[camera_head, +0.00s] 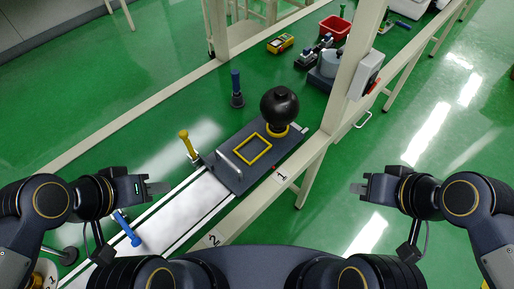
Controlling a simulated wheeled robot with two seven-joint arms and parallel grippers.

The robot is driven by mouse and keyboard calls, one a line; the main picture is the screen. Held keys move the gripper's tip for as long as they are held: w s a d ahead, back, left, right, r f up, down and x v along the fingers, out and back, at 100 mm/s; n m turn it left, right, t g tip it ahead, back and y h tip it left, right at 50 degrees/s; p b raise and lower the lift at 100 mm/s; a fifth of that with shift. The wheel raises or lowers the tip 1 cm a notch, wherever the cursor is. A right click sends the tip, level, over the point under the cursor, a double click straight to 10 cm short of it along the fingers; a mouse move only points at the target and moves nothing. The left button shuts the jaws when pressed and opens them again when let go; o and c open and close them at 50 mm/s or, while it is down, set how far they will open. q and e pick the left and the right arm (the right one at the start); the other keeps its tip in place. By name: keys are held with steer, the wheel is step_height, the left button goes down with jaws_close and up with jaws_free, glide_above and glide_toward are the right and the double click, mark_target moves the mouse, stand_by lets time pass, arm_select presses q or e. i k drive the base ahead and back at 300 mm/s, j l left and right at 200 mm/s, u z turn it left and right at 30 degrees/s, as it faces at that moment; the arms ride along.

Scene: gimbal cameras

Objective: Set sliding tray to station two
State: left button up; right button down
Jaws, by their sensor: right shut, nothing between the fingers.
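The dark grey sliding tray (226,172) lies on a pale rail (186,212) beside the label "1" (281,176). A silver bar handle (230,165) stands at its near end. A yellow square outline (253,150) marks its top, and a black ball (279,105) rests on a yellow ring at its far end. The label "2" (213,240) is nearer me on the bench edge. My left gripper (160,187) is left of the tray, apart from it; its finger gap is unclear. My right gripper (359,188) is shut and empty, right of the bench.
A blue-handled lever (126,229) is near my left arm. A beam (350,75) rises at the right. A yellow meter (281,43) and red bin (334,27) sit farther back.

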mark_target(242, 160)
steer(key=i+l+u, duration=0.1)
steer(key=l+u, duration=0.15)
steer(key=l, duration=0.4)
steer(key=l+u, duration=0.2)
steer(key=l, duration=0.45)
steer(key=i, duration=0.05)
